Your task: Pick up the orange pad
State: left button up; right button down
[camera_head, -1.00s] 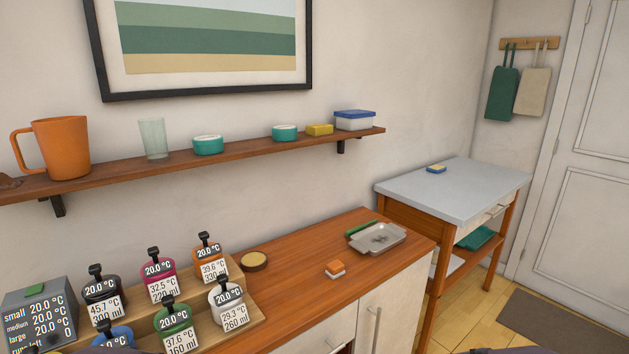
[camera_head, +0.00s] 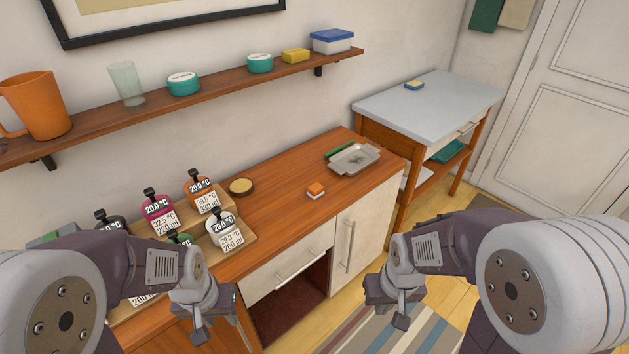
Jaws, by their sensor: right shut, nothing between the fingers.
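The orange pad (camera_head: 316,190) is a small block with an orange top and a white lower part. It lies on the wooden counter (camera_head: 285,185), left of and nearer than the grey tray. My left gripper (camera_head: 200,334) is low in the picture, in front of the counter and left of the pad; whether it is open or shut is unclear. My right gripper (camera_head: 401,320) is shut and empty, in front of the cabinet and right of the pad. Both are well apart from the pad.
Several labelled bottles stand on a stepped rack (camera_head: 238,236) left of the pad. A round brown-rimmed dish (camera_head: 241,186) and a grey tray (camera_head: 354,158) flank it. A wall shelf (camera_head: 215,85) runs above. Below, a cabinet section (camera_head: 290,300) shows a dark opening.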

aim_at(314, 191)
jog(key=i+l+u, duration=0.75)
jog(key=l+u, duration=0.25)
jog(key=i+l+u, duration=0.15)
jog(key=l+u, duration=0.2)
